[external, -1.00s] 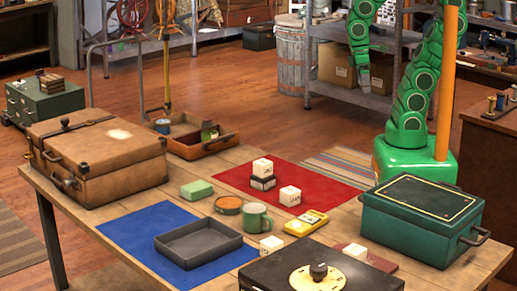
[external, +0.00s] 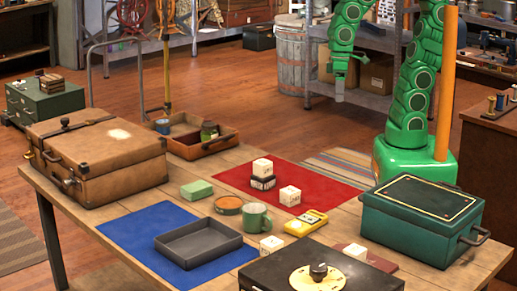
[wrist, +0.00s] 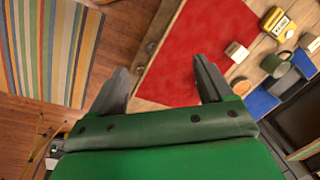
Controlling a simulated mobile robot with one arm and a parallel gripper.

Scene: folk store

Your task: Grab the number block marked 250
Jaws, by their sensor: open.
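White number blocks stand on the table; their markings are too small to read, so I cannot tell which is 250. On the red mat (external: 330,188), one white block (external: 262,166) sits on a darker-topped block (external: 262,183), and a single block (external: 289,195) stands to the right. Another block (external: 271,246) is in front of the green mug, and one (external: 355,251) is by a dark red item. My gripper (external: 340,97) hangs open and empty, high beyond the table's back edge. In the wrist view the open fingers (wrist: 160,63) show, with one block (wrist: 237,51) on the mat's edge.
The green mug (external: 256,218), an orange-topped tin (external: 228,205), a yellow device (external: 306,223) and a grey tray (external: 199,242) stand near the blocks. A green box (external: 424,220) is at the right, a brown suitcase (external: 97,158) at the left. The red mat's back right is clear.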

